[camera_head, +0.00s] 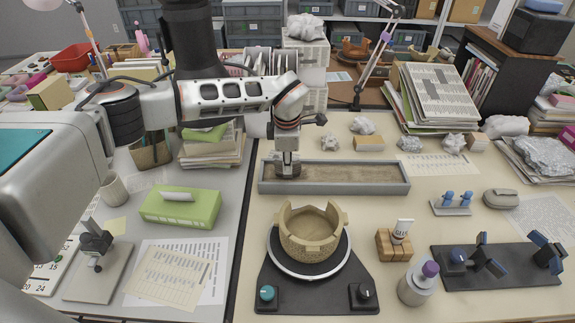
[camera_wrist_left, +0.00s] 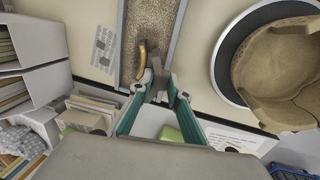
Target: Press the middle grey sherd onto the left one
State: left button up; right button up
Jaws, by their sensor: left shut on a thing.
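My left gripper (camera_head: 287,166) points down at the left end of a long grey sand tray (camera_head: 345,187). In the left wrist view its fingertips (camera_wrist_left: 158,92) are closed on a small curved sherd (camera_wrist_left: 141,62), grey with an ochre edge, over the sand. I cannot tell whether the sherd touches the sand. The gripper hides it in the head view, and I cannot make out separate left and middle grey sherds. A tan, partly built bowl (camera_head: 312,232) with a broken rim stands on a round turntable (camera_head: 310,273) in front of the tray. My right gripper is not in view.
Right of the turntable are a wooden block (camera_head: 393,246) with a glue tube, a purple-capped bottle (camera_head: 418,284) and a black stand with clamps (camera_head: 495,268). A green tissue box (camera_head: 180,207) lies left. Crumpled paper lies behind the tray. The table right of the tray has some free room.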

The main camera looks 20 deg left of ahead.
pick_arm(q)
jog(key=shift+w, duration=0.25)
jog(key=shift+w+a+b, duration=0.25)
jog(key=shift+w+b, duration=0.1)
jog(key=shift+w, duration=0.45)
jog(key=shift+w+a, duration=0.15)
jog(key=shift+w, duration=0.25)
jog(key=shift+f, duration=0.45)
dwell(1.5)
jog(key=o, duration=1)
jog(key=shift+r, duration=0.15)
